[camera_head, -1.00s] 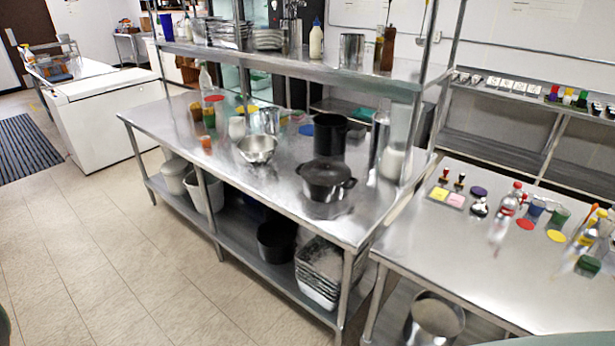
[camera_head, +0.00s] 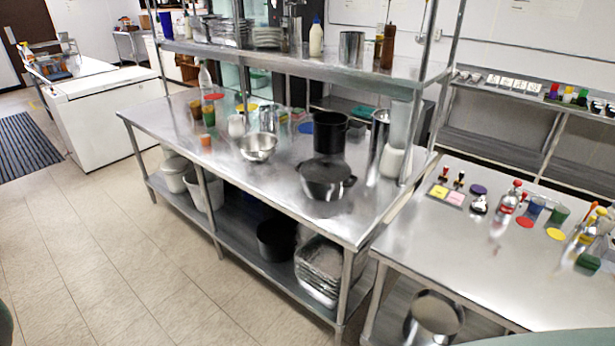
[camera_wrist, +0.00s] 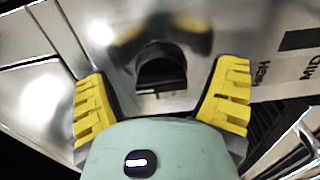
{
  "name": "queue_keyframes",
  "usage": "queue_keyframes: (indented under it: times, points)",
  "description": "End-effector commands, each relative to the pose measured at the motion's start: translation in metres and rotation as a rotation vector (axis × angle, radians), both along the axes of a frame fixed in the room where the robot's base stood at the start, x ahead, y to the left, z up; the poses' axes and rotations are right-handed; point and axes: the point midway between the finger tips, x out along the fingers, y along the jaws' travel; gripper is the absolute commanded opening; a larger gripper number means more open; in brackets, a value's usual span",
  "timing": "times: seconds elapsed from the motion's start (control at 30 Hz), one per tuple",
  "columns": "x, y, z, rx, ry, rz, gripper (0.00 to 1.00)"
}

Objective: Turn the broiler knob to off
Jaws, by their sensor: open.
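In the wrist view, my gripper (camera_wrist: 161,76) is open, with one yellow finger at each side of the picture. A dark, rounded knob-like piece (camera_wrist: 162,67) shows between the fingers, on a shiny metal face. It looks like the broiler knob, but I cannot tell its setting. Neither finger visibly touches it. A printed label strip (camera_wrist: 292,75) at the right reads "MID" and part of another word, perhaps "HIGH". The head view shows neither the knob nor my gripper.
In the head view, a steel worktable (camera_head: 250,190) holds a black lidded pot (camera_head: 326,180), a taller black pot (camera_head: 330,132) and a metal bowl (camera_head: 257,147). A second steel table (camera_head: 450,240) stands at the right. The tiled floor (camera_head: 110,250) at the left is clear.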

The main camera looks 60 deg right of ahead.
Motion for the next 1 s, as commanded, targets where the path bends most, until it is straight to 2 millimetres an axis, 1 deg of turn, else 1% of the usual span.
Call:
queue_keyframes:
  times: [0.03,0.27,0.4,0.53,0.7,1.0]
  points:
    - [0.001,-0.009,-0.001,-0.002,0.0,-0.005,0.86]
    - [-0.004,-0.05,-0.001,-0.004,-0.001,-0.005,0.86]
    - [-0.005,-0.078,-0.002,-0.005,0.001,-0.007,0.86]
    - [-0.006,-0.095,0.0,-0.002,-0.001,-0.005,0.86]
    - [-0.008,-0.107,-0.001,-0.002,0.002,-0.005,0.86]
    - [-0.009,-0.108,0.0,-0.001,0.001,-0.003,0.86]
